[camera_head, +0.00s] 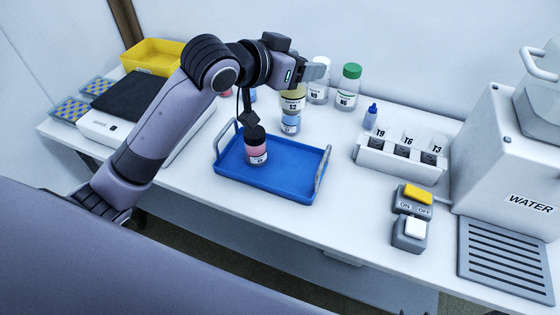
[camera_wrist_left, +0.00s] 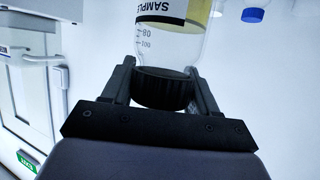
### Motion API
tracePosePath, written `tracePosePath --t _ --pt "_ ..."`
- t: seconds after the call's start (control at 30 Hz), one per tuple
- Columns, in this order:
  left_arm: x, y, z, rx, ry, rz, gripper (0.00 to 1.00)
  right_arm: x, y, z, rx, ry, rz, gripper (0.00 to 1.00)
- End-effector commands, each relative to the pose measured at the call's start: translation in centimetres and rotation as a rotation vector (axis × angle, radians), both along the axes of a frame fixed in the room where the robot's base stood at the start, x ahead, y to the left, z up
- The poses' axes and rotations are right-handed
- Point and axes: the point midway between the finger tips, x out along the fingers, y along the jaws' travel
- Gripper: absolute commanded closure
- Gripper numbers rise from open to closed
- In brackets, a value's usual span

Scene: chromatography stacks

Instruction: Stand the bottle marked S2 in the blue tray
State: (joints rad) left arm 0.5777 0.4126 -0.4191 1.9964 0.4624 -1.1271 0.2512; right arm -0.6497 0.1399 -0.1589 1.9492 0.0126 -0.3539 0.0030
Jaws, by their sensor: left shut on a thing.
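The bottle marked S2 (camera_head: 292,105) has yellow contents and a pale label. My left gripper (camera_head: 302,76) is above it, shut on its black cap. In the left wrist view the two fingers (camera_wrist_left: 160,88) sit on either side of the black cap, and the bottle's clear wall and "SAMPLE" label (camera_wrist_left: 163,22) show beyond it. The bottle is behind the far edge of the blue tray (camera_head: 290,190). A black-capped bottle with pink contents (camera_head: 256,156) stands in the tray's left part. The tray's right part is empty. My right gripper is not in view.
A green-capped bottle (camera_head: 348,88) and another white-labelled bottle (camera_head: 318,92) stand behind. A blue dropper bottle (camera_head: 371,115), white rack (camera_head: 390,160) and switch box (camera_head: 410,212) are right of the tray. The tray has raised grey handles.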

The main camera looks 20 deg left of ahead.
Motion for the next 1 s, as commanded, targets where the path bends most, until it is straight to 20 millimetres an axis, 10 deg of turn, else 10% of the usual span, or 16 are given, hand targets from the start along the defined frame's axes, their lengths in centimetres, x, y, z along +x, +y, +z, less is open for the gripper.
tracePosePath --t 0.5,1.0 --pt "-0.1 0.0 -13.0 0.0 0.005 0.001 0.78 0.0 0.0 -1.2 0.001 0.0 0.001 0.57" --pt "0.0 0.0 -19.1 0.0 0.003 0.0 0.78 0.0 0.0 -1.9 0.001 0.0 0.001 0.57"
